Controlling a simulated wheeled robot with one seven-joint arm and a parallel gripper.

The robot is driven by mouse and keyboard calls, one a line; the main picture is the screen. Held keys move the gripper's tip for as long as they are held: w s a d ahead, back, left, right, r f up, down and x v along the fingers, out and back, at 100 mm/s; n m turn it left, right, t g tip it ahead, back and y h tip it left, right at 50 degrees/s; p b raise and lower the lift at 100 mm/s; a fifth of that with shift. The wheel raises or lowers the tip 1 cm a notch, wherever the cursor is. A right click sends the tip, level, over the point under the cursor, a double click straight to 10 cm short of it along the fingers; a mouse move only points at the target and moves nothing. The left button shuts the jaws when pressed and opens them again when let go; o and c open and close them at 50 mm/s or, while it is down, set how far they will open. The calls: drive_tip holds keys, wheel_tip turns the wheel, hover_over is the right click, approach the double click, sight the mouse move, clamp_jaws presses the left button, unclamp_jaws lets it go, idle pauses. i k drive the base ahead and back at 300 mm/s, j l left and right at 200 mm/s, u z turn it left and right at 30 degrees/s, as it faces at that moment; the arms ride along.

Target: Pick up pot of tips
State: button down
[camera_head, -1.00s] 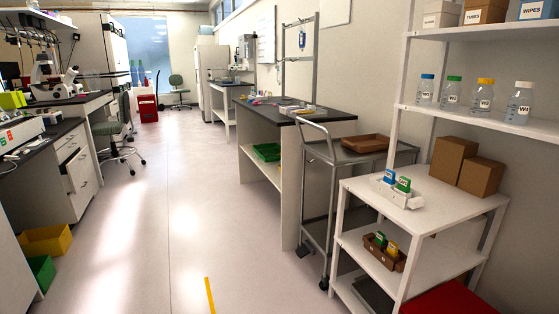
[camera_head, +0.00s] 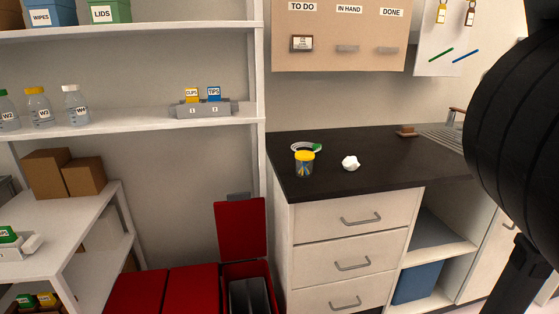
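A small clear pot with a yellow lid (camera_head: 304,163) stands upright on the black counter, near its front left corner. Blue and yellow bits show inside it; no label on it is readable. A blue card marked TIPS (camera_head: 214,94) stands beside a yellow card in a grey holder (camera_head: 202,110) on the white shelf to the left. Black parts of my arm fill the right edge of the view. No gripper fingertips can be made out, and nothing touches the pot.
A white crumpled lump (camera_head: 350,163) lies right of the pot, and a ring-shaped item with green (camera_head: 306,147) lies behind it. The counter (camera_head: 400,165) is otherwise mostly clear. Red bins (camera_head: 192,288), one with its lid raised, stand on the floor at left.

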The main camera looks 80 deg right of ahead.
sight(304, 160)
drive_tip(key=j+z, duration=0.1)
drive_tip(key=z, duration=1.6)
drive_tip(key=k+j+z, duration=0.25)
drive_tip(key=j+z, duration=0.15)
drive_tip(key=k+j+z, duration=0.4)
drive_tip(key=i+j+z, duration=0.2)
drive_tip(key=j, duration=0.2)
drive_tip(key=k, duration=0.1)
